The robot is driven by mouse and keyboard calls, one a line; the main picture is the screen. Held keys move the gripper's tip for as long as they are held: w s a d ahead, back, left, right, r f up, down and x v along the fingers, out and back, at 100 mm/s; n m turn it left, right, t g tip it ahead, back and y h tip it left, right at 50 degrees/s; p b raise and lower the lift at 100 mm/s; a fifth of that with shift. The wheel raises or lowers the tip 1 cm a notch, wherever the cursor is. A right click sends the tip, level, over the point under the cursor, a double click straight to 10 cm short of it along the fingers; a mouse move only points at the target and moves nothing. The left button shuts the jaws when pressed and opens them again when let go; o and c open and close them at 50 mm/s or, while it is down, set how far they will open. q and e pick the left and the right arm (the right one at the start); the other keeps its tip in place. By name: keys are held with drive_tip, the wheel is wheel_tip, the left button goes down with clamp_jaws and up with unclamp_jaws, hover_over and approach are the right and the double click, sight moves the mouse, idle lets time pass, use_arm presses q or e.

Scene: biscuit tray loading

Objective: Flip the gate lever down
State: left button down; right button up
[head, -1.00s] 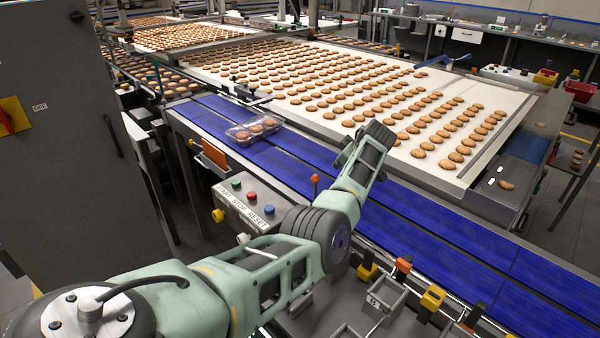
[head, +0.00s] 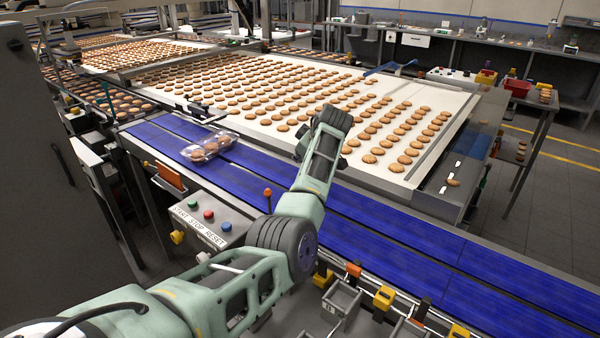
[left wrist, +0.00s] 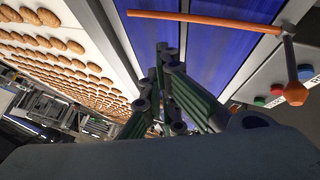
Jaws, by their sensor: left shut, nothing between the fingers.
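The gate lever (head: 267,193) has an orange knob and stands upright at the near edge of the blue belt, beside the button box. An orange-tipped lever (left wrist: 288,50) also shows at the right of the left wrist view. My left gripper (head: 328,125) is shut and empty. It is above the far side of the blue belt, to the right of the lever and apart from it. Its closed fingers (left wrist: 168,62) show in the left wrist view, with the belt behind them. My right gripper is not in view.
A button box (head: 208,215) with green, red and blue buttons stands left of the lever. A clear biscuit tray (head: 208,147) sits on the blue belt (head: 390,225). A white conveyor of biscuits (head: 440,100) lies beyond. In the left wrist view an orange bar (left wrist: 205,20) crosses the belt.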

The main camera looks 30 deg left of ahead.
use_arm(q)
drive_tip(key=r, duration=0.1)
drive_tip(key=d+r, duration=0.2)
drive_tip(key=r, duration=0.1)
drive_tip(key=shift+s+r+b, duration=0.1)
drive_tip(key=shift+s+b, duration=0.2)
drive_tip(key=shift+b, duration=0.1)
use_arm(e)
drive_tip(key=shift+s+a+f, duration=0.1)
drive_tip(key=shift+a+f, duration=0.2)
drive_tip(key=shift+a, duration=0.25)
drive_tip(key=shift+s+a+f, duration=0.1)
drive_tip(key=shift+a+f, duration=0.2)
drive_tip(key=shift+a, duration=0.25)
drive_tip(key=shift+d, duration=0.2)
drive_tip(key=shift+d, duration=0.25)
